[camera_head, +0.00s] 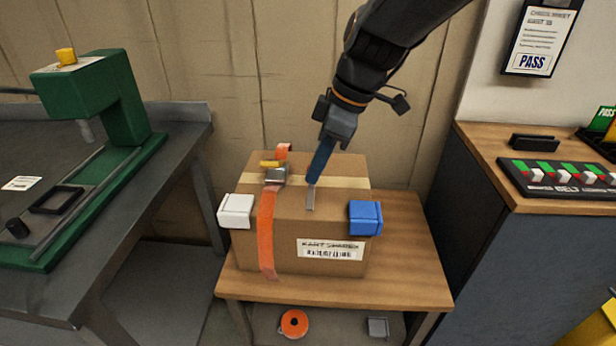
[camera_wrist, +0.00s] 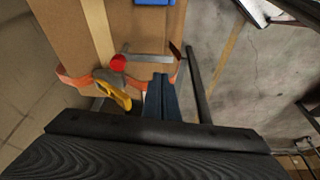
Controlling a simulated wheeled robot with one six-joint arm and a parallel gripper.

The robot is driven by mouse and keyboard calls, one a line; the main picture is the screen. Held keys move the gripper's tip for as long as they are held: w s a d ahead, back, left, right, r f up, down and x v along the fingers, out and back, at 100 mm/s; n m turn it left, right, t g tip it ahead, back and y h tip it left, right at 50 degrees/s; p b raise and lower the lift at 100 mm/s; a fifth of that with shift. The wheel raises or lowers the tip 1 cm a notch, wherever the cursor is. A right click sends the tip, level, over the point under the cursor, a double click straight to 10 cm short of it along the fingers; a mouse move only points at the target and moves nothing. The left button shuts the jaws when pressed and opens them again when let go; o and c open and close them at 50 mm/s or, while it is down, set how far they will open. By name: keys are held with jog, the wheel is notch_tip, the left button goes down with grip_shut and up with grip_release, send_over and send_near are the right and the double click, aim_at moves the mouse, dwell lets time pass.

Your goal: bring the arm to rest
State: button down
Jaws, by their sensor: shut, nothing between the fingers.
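My gripper (camera_head: 312,186) is at the end of my dark arm, which comes down from the top of the head view. Its long blue fingers point down in front of or over the top of a cardboard box (camera_head: 285,258); I cannot tell whether the tips touch it. In the wrist view the blue fingers (camera_wrist: 162,88) lie side by side, shut, with nothing seen between them. An orange strap (camera_head: 266,235) runs over the box's left part, with a metal buckle (camera_head: 276,176) and yellow lever (camera_wrist: 112,92) close to the fingers.
The box stands on a wooden table (camera_head: 405,270). It has a white corner guard (camera_head: 235,210) and a blue one (camera_head: 365,218). A green press (camera_head: 115,105) stands left on a grey bench. A cabinet (camera_head: 500,250) with a switch panel (camera_head: 560,178) is at the right.

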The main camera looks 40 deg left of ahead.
jog(key=shift+p+v, duration=0.55)
jog(key=shift+v, duration=1.1)
jog(key=w+d+f+m+t+h, duration=0.15)
jog(key=d+m, duration=0.25)
jog(key=d, duration=0.5)
jog(key=w+d+f+m, duration=0.2)
jog(key=w+d+m, duration=0.15)
jog(key=d, duration=0.45)
jog(key=w+d+f+m, duration=0.2)
jog(key=d+m, duration=0.2)
jog(key=d, duration=0.5)
jog(key=s+d+f+m, duration=0.1)
jog(key=s+d+m, duration=0.2)
jog(key=d, duration=0.4)
jog(key=s+d+f+m+h, duration=0.1)
jog(key=d+m, duration=0.3)
jog(key=d, duration=0.4)
jog(key=s+d+f+m+h, duration=0.1)
jog(key=s+d+f+m, duration=0.2)
jog(key=d, duration=0.4)
jog(key=shift+s+d+f+m, duration=0.25)
jog(key=shift+s+d+m, duration=0.05)
jog(key=shift+s+m, duration=0.55)
